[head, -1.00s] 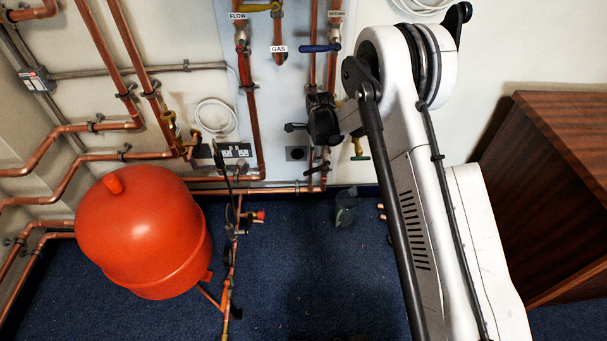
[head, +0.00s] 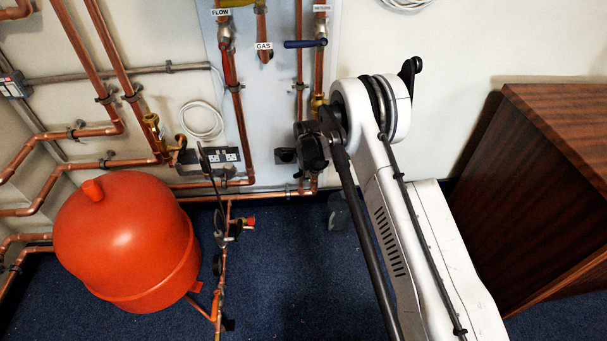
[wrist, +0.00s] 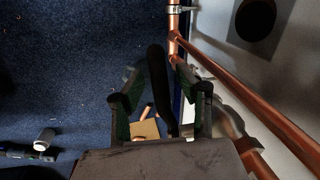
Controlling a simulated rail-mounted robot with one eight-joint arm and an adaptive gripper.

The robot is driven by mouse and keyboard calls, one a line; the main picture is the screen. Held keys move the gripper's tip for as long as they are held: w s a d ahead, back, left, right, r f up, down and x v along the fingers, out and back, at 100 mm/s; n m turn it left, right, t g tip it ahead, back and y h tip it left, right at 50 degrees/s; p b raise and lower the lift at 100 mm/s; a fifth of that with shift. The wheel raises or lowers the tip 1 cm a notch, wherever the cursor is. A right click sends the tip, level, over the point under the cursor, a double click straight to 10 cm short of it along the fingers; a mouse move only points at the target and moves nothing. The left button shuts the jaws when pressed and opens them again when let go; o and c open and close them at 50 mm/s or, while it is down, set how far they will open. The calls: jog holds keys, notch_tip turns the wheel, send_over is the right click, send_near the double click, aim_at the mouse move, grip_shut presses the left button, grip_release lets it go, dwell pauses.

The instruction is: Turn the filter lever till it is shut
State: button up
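My gripper (wrist: 160,100) shows in the wrist view with its two fingers apart. A long black handle (wrist: 157,75), which looks like the filter lever, lies between the fingers, with gaps visible beside it; I cannot tell whether either finger touches it. In the head view, the dark gripper body (head: 311,148) is in front of the lower right pipework. There its fingertips cannot be made out, and my arm hides the lever and the filter fitting.
A copper pipe (wrist: 265,110) runs close on the right in the wrist view. A blue lever (head: 304,44) sits above the gripper. A red vessel (head: 128,238) stands left, and a wooden cabinet (head: 535,180) stands right. Blue carpet (head: 285,290) is open in front.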

grip_shut()
jog(key=shift+d+r, duration=0.1)
jog(key=shift+d, duration=0.05)
dwell(0.4)
